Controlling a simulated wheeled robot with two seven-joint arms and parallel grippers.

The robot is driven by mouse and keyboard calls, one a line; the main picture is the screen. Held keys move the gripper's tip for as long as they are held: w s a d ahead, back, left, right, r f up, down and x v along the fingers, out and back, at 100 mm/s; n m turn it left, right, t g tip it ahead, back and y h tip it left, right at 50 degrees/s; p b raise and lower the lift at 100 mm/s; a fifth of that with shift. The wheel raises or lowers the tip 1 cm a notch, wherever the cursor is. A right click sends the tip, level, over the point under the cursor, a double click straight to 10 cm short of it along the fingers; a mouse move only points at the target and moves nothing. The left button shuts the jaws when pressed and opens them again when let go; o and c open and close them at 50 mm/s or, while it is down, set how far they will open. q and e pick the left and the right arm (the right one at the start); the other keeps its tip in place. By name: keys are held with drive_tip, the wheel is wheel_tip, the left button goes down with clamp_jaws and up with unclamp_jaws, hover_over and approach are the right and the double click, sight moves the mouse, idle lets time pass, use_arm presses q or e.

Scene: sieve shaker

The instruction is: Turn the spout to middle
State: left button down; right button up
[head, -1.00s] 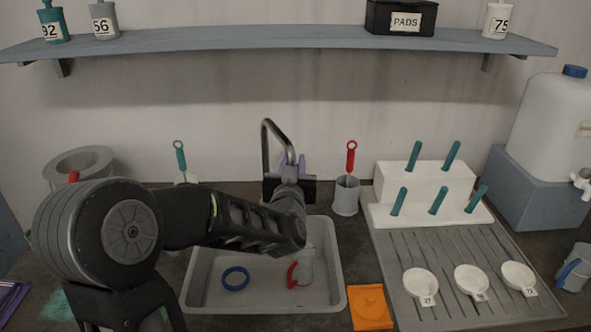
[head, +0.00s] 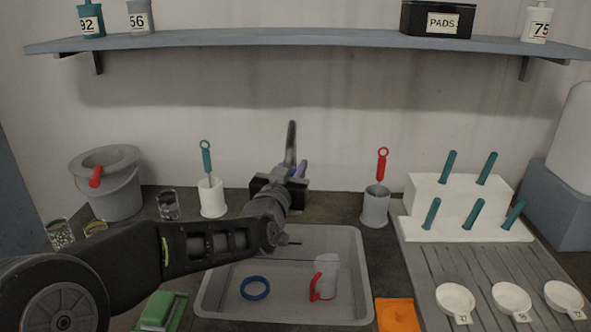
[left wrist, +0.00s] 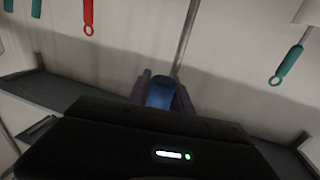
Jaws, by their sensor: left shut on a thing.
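The grey spout (head: 291,143) rises behind the back edge of the sink (head: 362,262) and looks nearly edge-on, as one upright bar toward the middle. My left gripper (head: 297,169) reaches over the sink and is shut at the spout's lower part; its black body hides the base. In the left wrist view, the purple fingers of the left gripper (left wrist: 160,95) stand either side of a blue part (left wrist: 159,93), with the spout's tube (left wrist: 185,42) rising just behind. My right gripper is not in view.
In the sink lie a blue ring (head: 255,288) and a clear cup with a red handle (head: 324,278). Brush holders stand left (head: 212,199) and right (head: 374,209) of the spout. A shelf (head: 300,42) runs above. A drying board (head: 430,272) is at right.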

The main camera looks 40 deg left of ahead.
use_arm(q)
drive_tip(key=c, duration=1.2)
unclamp_jaws()
drive_tip(key=shift+o, duration=0.2)
drive_tip(key=shift+s, duration=0.1)
drive_tip(key=v, duration=0.7)
drive_tip(key=shift+s+d, duration=0.25)
